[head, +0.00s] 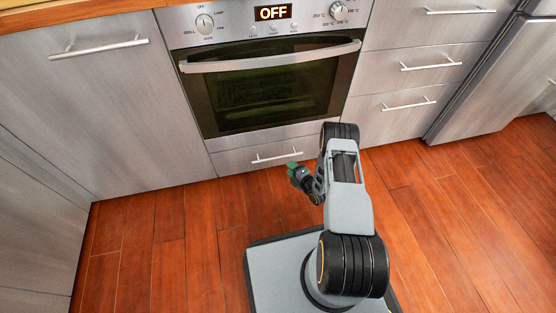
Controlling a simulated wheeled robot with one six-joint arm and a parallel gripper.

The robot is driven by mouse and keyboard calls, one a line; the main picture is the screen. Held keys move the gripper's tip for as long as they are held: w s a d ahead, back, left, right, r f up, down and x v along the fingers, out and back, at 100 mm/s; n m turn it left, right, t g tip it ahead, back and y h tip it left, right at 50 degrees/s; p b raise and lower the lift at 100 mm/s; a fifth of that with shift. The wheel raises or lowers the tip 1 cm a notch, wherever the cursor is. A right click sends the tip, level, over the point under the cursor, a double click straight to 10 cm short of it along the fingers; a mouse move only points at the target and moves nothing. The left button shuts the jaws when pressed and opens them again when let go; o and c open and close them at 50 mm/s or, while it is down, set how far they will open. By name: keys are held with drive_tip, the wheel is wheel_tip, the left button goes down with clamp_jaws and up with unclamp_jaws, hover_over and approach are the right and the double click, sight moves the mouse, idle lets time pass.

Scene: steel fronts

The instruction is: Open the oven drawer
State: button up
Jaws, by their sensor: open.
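The oven drawer (236,160) is the low grey front under the oven door, just above the floor. It looks shut, flush with the fronts beside it. Its thin silver bar handle (268,159) runs across the middle of the front. My gripper (293,168) has green fingertips and is close in front of the handle's right part, slightly below it in the picture. It is open, with nothing seen in it. I cannot tell whether the fingertips touch the handle. My arm hides the drawer's right end.
The oven door (265,95) above is shut, with a long handle (270,60); the display (273,12) reads OFF. Several shut drawers (408,107) stand at right and a cabinet front (90,110) at left. The wooden floor (150,240) is clear.

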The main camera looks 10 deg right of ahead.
sight(279, 157)
drive_tip(key=shift+b+x, duration=1.8)
drive_tip(key=shift+x, duration=3.25)
drive_tip(key=shift+c, duration=0.4)
clamp_jaws()
